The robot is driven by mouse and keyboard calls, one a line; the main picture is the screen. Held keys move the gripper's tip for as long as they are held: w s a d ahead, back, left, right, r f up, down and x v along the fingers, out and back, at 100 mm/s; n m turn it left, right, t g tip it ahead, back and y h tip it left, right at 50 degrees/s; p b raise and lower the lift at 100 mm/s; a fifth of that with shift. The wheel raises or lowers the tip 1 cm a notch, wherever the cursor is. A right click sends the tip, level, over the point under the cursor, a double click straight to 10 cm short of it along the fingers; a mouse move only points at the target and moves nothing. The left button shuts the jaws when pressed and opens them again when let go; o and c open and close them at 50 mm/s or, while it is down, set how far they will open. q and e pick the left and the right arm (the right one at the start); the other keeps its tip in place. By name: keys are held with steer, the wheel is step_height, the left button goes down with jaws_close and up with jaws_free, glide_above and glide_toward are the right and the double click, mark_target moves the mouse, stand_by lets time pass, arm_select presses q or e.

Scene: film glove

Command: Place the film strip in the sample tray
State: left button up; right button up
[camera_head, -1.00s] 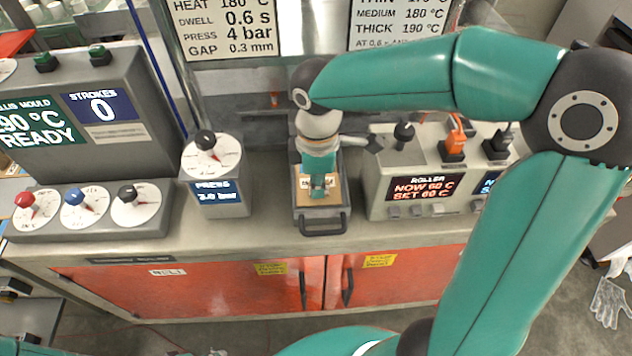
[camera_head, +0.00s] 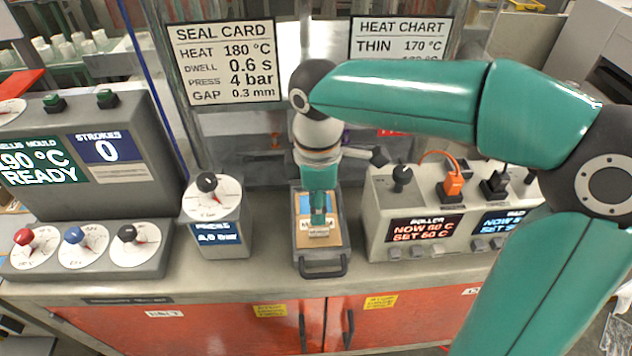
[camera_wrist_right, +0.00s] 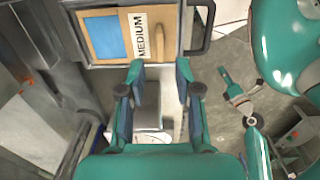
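A tan board (camera_wrist_right: 103,46) lies in a dark grey drawer-like tray (camera_wrist_right: 198,50) with a bar handle. A flat blue piece (camera_wrist_right: 106,38), possibly the film strip, lies on the board beside a white label reading MEDIUM (camera_wrist_right: 138,36). A tan raised bar (camera_wrist_right: 160,40) stands next to the label. The same tray shows at the middle of the head view (camera_head: 322,255). My right gripper (camera_wrist_right: 160,68) points down over the tray's edge, its fingers apart with nothing visible between them. In the head view it (camera_head: 318,208) partly hides the board. My left gripper does not show clearly.
A dial box marked PRESS (camera_head: 215,215) stands left of the tray. A roller control box (camera_head: 415,232) with switches stands close on its right. A control panel (camera_head: 85,150) fills the left. Red cabinet doors (camera_head: 235,325) are below the bench.

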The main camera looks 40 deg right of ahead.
step_height(320, 180, up, 6)
steer(key=shift+f, duration=0.25)
stand_by(0.4)
